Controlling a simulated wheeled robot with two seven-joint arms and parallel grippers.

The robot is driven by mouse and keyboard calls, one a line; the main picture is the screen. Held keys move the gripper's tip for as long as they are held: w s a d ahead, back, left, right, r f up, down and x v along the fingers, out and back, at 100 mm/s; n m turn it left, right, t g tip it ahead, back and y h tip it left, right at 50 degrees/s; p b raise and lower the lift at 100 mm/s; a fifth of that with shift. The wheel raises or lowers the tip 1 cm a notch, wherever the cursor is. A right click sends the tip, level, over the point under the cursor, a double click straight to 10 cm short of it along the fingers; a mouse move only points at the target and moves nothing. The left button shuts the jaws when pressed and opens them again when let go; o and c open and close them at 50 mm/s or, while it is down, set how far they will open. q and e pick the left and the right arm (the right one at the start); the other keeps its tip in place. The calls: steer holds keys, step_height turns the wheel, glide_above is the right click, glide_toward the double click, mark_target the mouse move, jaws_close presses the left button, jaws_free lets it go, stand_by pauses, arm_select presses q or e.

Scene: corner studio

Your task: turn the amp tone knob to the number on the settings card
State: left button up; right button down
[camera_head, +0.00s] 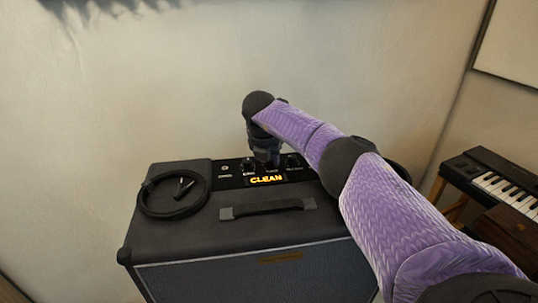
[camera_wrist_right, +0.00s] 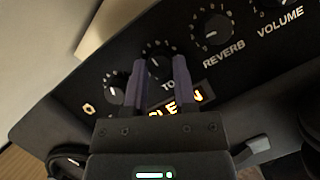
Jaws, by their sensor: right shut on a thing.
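The amp (camera_head: 170,232) is a dark box with a control panel along its top back edge. My right gripper (camera_head: 267,160) reaches down to that panel from above. In the right wrist view, the gripper's (camera_wrist_right: 160,75) two fingers stand on either side of the black tone knob (camera_wrist_right: 157,62) and are shut on it. Its label is partly covered, with "TO" showing. A ring of marks surrounds the knob, but its numbers and exact setting are too small to read. The settings card cannot be made out. My left gripper is not in view.
A lit "CLEAN" display (camera_head: 267,180) sits in front of the knobs. The reverb knob (camera_wrist_right: 211,30) is beside the tone knob. A coiled black cable (camera_head: 145,205) and a carrying handle (camera_head: 268,209) are on the amp top. A keyboard (camera_head: 500,182) stands at right.

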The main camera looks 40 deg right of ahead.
steer(key=shift+d+r+n+t+p, duration=0.15)
steer(key=shift+n+t+p, duration=0.25)
steer(key=shift+n+p, duration=0.55)
steer(key=shift+s+n+t+y, duration=0.1)
steer(key=shift+n+t+y, duration=0.25)
steer(key=shift+n, duration=0.7)
steer(key=n+y, duration=0.1)
steer(key=n, duration=0.1)
steer(key=shift+d+n+t+p, duration=0.1)
steer(key=shift+n+t+p, duration=0.15)
steer(key=shift+n+p, duration=0.05)
steer(key=shift+n+y, duration=0.45)
steer(key=shift+n, duration=0.55)
steer(key=shift+d+f+n+y+b, duration=0.15)
steer(key=shift+n+y+b, duration=0.45)
steer(key=shift+n, duration=0.6)
steer(key=shift+n+y+b, duration=0.3)
steer(key=shift+n+b, duration=0.5)
steer(key=shift+n, duration=0.3)
steer(key=shift+n+y+b, duration=0.3)
steer(key=shift+n+b, duration=0.25)
steer(key=shift+n, duration=0.45)
